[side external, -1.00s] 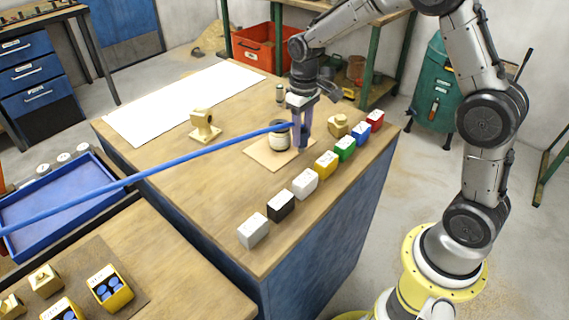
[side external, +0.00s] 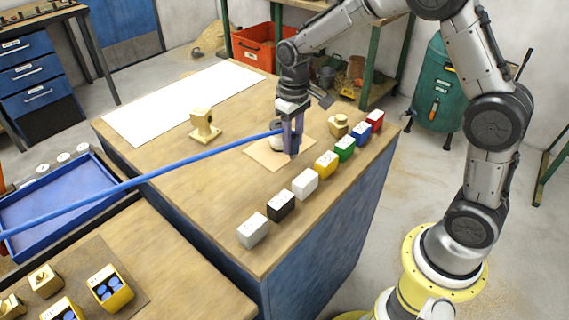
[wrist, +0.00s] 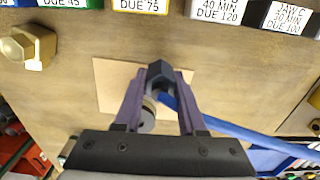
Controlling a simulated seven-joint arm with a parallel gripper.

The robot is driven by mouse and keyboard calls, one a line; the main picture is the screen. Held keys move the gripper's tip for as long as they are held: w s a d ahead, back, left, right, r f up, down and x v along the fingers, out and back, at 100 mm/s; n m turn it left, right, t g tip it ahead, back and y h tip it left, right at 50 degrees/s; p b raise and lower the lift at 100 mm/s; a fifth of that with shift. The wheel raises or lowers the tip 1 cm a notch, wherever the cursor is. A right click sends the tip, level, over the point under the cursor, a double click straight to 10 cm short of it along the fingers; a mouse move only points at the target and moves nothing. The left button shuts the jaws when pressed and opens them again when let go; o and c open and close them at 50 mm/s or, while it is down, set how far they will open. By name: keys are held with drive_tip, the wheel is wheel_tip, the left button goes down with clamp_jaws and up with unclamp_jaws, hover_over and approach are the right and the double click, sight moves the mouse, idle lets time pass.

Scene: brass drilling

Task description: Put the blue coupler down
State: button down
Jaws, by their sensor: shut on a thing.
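My gripper (side external: 291,151) points down over the tan square pad (side external: 262,154) on the wooden bench. In the wrist view its two purple fingers are closed on the dark blue, hexagonal coupler (wrist: 160,73) at their tips. A long blue hose (side external: 150,176) runs from the gripper to the left; it also shows in the wrist view (wrist: 225,129), leading off to the right. In the side view the fingers mostly hide the coupler. I cannot tell whether it touches the pad.
A row of coloured labelled blocks (side external: 305,182) lines the bench's near right edge. Brass fittings stand left (side external: 205,126) and right (side external: 338,126). A white sheet (side external: 180,104) covers the back left.

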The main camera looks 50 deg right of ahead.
hover_over(306, 153)
drive_tip(key=s+d+r, duration=0.4)
drive_tip(key=s+r, duration=0.1)
drive_tip(key=r, duration=0.6)
drive_tip(key=w+d+f, duration=0.1)
drive_tip(key=w+f, duration=0.2)
drive_tip(key=w, duration=0.1)
drive_tip(key=w+d+f, duration=0.2)
drive_tip(key=w+f, duration=0.1)
drive_tip(key=w, duration=0.1)
drive_tip(key=w+d+f, duration=0.2)
drive_tip(key=w+f, duration=0.1)
drive_tip(key=w, duration=0.1)
drive_tip(key=shift+w+d+f, duration=0.1)
drive_tip(key=shift+w+d, duration=0.05)
drive_tip(key=shift+w, duration=0.15)
drive_tip(key=shift+w+f, duration=0.15)
drive_tip(key=shift+f, duration=1.5)
drive_tip(key=shift+f, duration=0.2)
drive_tip(key=shift+c, duration=2.4)
unclamp_jaws()
